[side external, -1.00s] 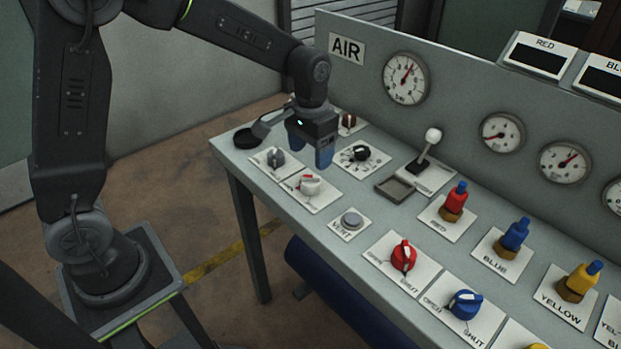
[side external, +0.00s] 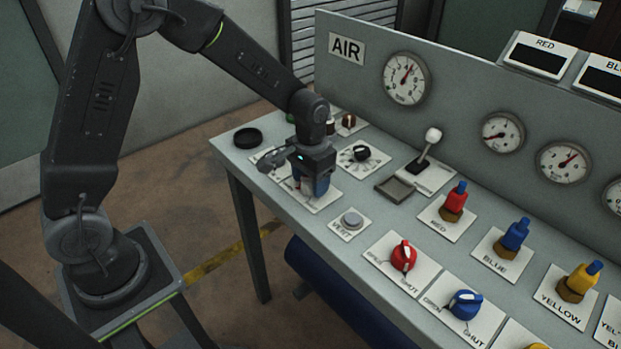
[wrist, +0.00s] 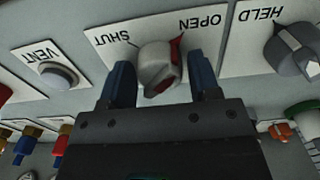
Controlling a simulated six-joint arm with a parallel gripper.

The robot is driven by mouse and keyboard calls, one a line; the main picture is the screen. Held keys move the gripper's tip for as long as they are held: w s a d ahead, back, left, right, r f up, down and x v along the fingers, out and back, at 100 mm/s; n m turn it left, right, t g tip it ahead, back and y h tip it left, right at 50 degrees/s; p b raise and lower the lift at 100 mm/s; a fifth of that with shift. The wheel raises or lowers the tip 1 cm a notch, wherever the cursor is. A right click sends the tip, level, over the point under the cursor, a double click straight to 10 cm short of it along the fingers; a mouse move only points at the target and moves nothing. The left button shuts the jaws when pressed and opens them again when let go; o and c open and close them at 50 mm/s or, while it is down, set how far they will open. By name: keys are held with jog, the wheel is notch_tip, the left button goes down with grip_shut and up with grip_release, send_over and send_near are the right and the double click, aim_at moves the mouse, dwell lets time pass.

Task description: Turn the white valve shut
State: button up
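The white valve (wrist: 158,66) is a round knob with a red stripe on a white plate (wrist: 128,27) marked SHUT and OPEN. In the wrist view its red stripe points toward the OPEN side. My gripper (wrist: 162,82) has its two blue fingers apart, one on each side of the knob, with small gaps visible between fingers and knob. In the side view my gripper (side external: 311,187) is low over the plate and hides most of the valve.
A grey knob (wrist: 294,48) on a plate marked HELD is beside the valve, and the VENT button (wrist: 58,75) is on its other side. A black selector knob (side external: 362,153) and a joystick (side external: 432,137) are behind. Red (side external: 403,256) and blue (side external: 464,303) valves are further right.

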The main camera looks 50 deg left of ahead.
jog(key=c, duration=0.6)
jog(key=n, duration=0.4)
jog(key=shift+n, duration=0.4)
jog(key=n, duration=0.4)
jog(key=shift+n, duration=0.3)
jog(key=n, duration=0.4)
jog(key=shift+n, duration=2.2)
jog(key=o, duration=0.9)
